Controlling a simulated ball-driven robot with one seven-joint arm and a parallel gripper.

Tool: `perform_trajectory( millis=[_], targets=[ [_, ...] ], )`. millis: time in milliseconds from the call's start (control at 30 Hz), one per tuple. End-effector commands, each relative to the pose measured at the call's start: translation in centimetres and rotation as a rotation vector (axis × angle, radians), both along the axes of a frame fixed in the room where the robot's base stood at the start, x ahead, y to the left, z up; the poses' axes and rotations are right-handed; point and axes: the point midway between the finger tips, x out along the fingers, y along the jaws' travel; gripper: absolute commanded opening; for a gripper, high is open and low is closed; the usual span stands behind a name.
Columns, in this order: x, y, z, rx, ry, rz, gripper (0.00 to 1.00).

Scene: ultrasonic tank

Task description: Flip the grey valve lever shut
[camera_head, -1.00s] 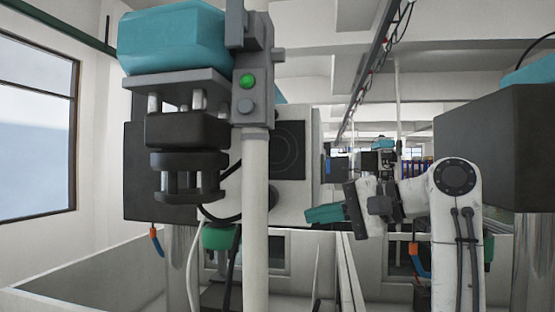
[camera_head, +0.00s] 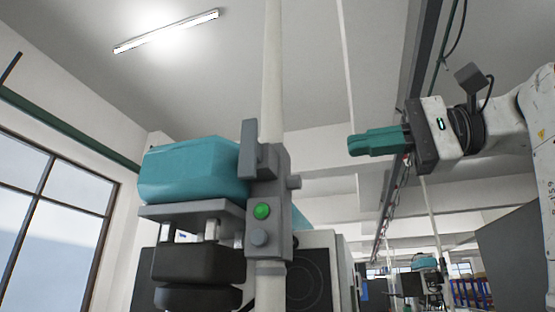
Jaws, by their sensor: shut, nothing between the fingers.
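A grey valve block (camera_head: 276,215) sits on the white vertical pipe. A flat grey bar, which looks like the valve lever (camera_head: 249,148), stands upright at the block's upper left. A short grey stub (camera_head: 294,182) sticks out on the right side. The block's front carries a green round button (camera_head: 262,211) and a grey one (camera_head: 258,237). My gripper (camera_head: 353,146) has teal fingers pointing left, shut and empty. In the picture it is right of the lever at about the same height, with a clear gap between them. Their difference in depth is hard to judge.
A teal-topped machine (camera_head: 195,170) with a dark press head is just left of the pipe. The white pipe (camera_head: 272,70) runs up to the ceiling. A dark grey cabinet (camera_head: 510,255) stands at right, below my arm. The space between gripper and pipe looks free.

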Motion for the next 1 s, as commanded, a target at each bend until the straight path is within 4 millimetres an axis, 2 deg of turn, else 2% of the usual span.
perform_trajectory(
  millis=[233,367,800,1000],
  targets=[
    [0.1,0.1,0.0,0.000,0.000,-0.001,0.00],
    [0.5,1.1,0.1,-0.001,0.001,-0.001,0.00],
    [3.3,8.9,0.2,-0.002,0.002,0.000,0.00],
    [4.3,11.7,0.2,-0.001,0.000,0.000,0.00]
  ],
)
